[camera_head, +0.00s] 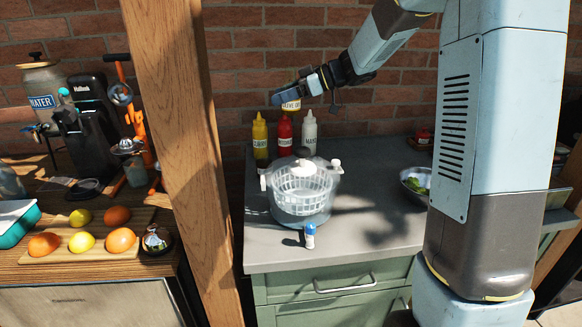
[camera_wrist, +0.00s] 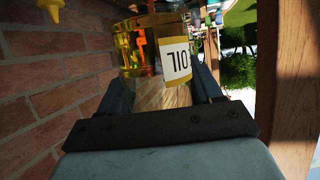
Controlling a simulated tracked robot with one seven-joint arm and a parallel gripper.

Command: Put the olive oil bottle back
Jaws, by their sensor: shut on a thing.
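The olive oil bottle (camera_wrist: 142,46) is yellow and see-through, with a pale label, and fills the space between the fingers in the wrist view. In the head view its label (camera_head: 291,105) shows at the end of my arm. My gripper (camera_head: 292,94) is shut on the bottle and holds it in the air against the brick wall, above the row of sauce bottles. In the wrist view the dark fingers of my gripper (camera_wrist: 160,90) stand on both sides of it. The bottle's lower part is hard to make out in the head view.
Yellow (camera_head: 260,138), red (camera_head: 284,137) and white (camera_head: 309,132) squeeze bottles stand at the back of the grey counter (camera_head: 360,225). A salad spinner (camera_head: 301,192) stands before them, with a small blue-capped bottle (camera_head: 310,236) in front. A wooden post (camera_head: 180,130) rises at left.

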